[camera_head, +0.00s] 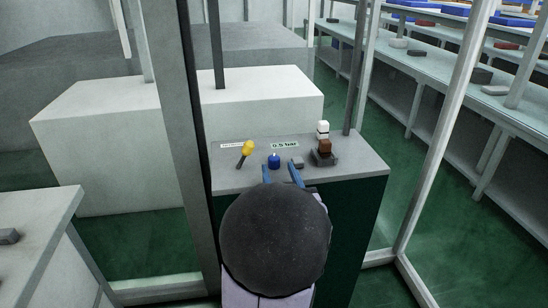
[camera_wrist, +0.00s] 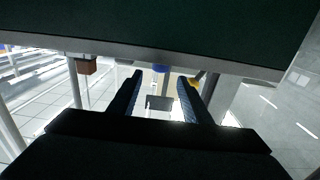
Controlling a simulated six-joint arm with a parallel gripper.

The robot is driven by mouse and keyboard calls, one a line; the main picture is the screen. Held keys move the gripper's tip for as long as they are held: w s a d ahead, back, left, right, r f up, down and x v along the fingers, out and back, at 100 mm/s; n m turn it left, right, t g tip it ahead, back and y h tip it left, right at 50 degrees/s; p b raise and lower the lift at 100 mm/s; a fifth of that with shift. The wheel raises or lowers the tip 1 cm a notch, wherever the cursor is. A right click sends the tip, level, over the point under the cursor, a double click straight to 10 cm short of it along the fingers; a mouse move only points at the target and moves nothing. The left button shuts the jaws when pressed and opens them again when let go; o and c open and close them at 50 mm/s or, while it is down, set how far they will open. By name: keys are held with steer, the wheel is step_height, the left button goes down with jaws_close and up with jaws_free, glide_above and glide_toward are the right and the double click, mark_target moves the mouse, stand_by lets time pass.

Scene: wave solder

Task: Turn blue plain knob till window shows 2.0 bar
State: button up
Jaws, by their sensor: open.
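The blue plain knob (camera_head: 274,161) stands on the grey top of a dark green console (camera_head: 350,172). The window (camera_head: 284,144) behind it reads 0.5 bar. My gripper (camera_head: 281,173) is open at the console's front side, its two blue fingers apart and pointing toward the knob. The left finger's tip is close to the knob in the head view; I cannot tell if they touch. In the wrist view the knob (camera_wrist: 160,69) shows small beyond and between the open fingers (camera_wrist: 161,90). Nothing is held between them.
A yellow-topped lever (camera_head: 247,149) leans left of the knob, beside a white label (camera_head: 232,146). A small grey block (camera_head: 297,162) and a brown-and-white stacked piece (camera_head: 324,143) stand to the right. A dark post (camera_head: 196,120) rises at the console's left edge.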

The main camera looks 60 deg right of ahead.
mark_target(275, 161)
steer(key=shift+w, duration=0.1)
steer(key=shift+x, duration=3.6)
steer(key=c, duration=1)
steer(key=shift+c, duration=0.2)
